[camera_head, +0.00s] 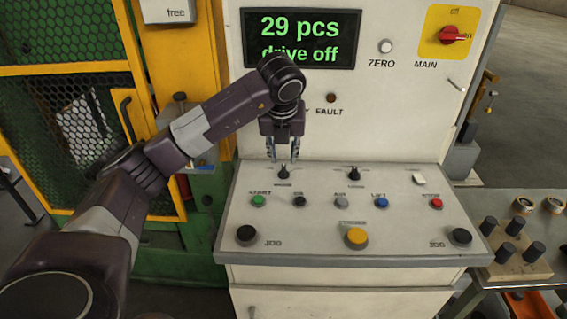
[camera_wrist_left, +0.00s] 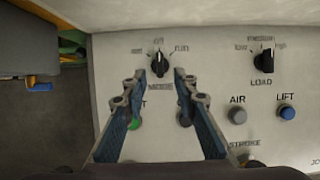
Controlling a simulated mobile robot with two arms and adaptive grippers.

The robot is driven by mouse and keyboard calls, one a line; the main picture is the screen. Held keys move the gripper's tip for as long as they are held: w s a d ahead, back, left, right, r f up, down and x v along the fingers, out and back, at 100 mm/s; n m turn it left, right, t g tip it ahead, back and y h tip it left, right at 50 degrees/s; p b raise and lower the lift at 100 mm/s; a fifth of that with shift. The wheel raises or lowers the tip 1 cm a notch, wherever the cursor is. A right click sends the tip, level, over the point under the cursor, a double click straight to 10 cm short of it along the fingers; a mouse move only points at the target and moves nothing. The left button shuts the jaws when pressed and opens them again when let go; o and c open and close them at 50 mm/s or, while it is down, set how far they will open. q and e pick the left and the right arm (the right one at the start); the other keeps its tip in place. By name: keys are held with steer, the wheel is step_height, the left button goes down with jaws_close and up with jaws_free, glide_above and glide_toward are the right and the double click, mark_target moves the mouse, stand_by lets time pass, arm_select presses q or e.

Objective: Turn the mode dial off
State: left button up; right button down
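The mode dial (camera_head: 283,173) is a small black knob at the upper left of the sloped control panel (camera_head: 330,242). In the left wrist view the dial (camera_wrist_left: 159,64) shows just beyond the fingertips, with its pointer roughly upright toward the middle of three labels too small to read surely. My left gripper (camera_head: 284,158) points down over the dial, fingers apart on either side of it in the picture. In the left wrist view the gripper (camera_wrist_left: 160,76) is open and empty; I cannot tell whether it touches the dial. My right gripper is not in view.
A similar load dial (camera_head: 354,173) is to the right. Coloured buttons, including green (camera_head: 258,201) and blue (camera_head: 381,202), line the panel below. The display (camera_head: 301,39) reads "29 pcs drive off". A red main switch (camera_head: 453,35) is at upper right.

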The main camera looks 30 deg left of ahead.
arm_select(q)
steer(key=v, duration=0.6)
steer(key=shift+f, duration=0.15)
stand_by(0.3)
